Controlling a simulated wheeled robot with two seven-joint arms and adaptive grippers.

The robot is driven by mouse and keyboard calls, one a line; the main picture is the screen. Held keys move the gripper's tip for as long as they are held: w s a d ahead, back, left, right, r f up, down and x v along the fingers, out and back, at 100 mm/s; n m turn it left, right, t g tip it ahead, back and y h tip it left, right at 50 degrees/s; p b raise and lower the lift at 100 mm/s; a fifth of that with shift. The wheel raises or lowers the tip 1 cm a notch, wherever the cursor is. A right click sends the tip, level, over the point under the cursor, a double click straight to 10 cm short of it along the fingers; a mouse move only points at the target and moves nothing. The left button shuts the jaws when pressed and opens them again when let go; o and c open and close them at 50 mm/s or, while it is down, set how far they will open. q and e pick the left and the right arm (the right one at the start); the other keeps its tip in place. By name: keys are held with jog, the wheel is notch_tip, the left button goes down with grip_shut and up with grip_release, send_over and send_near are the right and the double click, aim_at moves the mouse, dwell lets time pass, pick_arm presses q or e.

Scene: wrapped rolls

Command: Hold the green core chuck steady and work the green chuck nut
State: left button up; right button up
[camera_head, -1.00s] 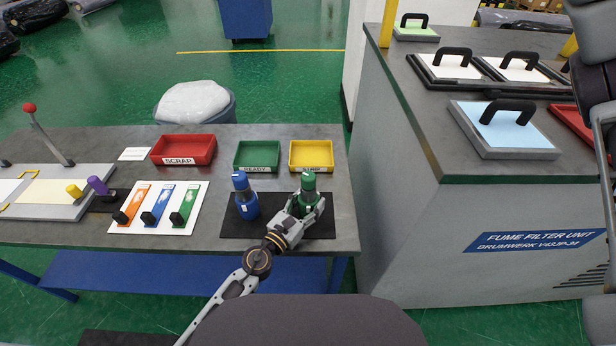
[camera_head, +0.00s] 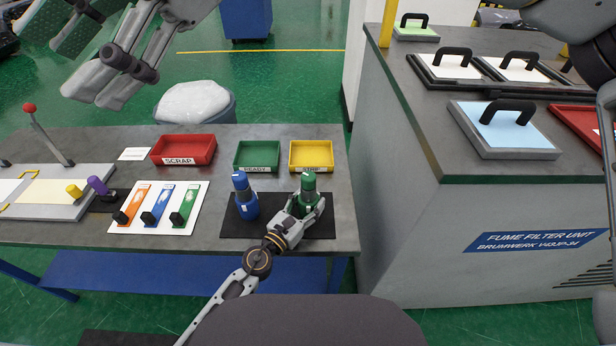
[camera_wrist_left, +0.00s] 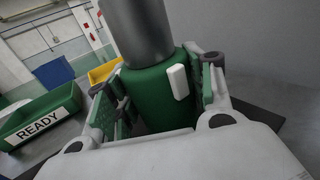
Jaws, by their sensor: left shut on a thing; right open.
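The green core chuck (camera_head: 309,207) stands upright on the black mat (camera_head: 283,228) at the right of the bench. Its green chuck nut (camera_head: 308,180) is on top, above a grey section. My left gripper (camera_head: 307,210) is shut around the lower green body. In the left wrist view the green body (camera_wrist_left: 150,98) with a white tab sits between the two fingers (camera_wrist_left: 158,100), below the grey section; the nut is out of that frame. My right gripper (camera_head: 85,55) is at the upper left, in the air, open and empty, far from the chuck.
A blue chuck (camera_head: 245,200) stands just left of the green one. Red (camera_head: 184,150), green (camera_head: 257,156) and yellow (camera_head: 311,156) bins line the back. The grey filter unit (camera_head: 480,240) stands right of the bench.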

jog(key=w+f+m+t+h, duration=0.2)
jog(key=w+f, duration=0.3)
jog(key=f, duration=0.4)
jog(key=m+t+h, duration=0.5)
jog(key=m+h, duration=0.1)
jog(key=h, duration=0.2)
send_over(308, 176)
notch_tip(308, 176, down, 19)
jog(key=shift+r, duration=0.15)
jog(key=shift+f, duration=6.05)
jog(key=c, duration=1)
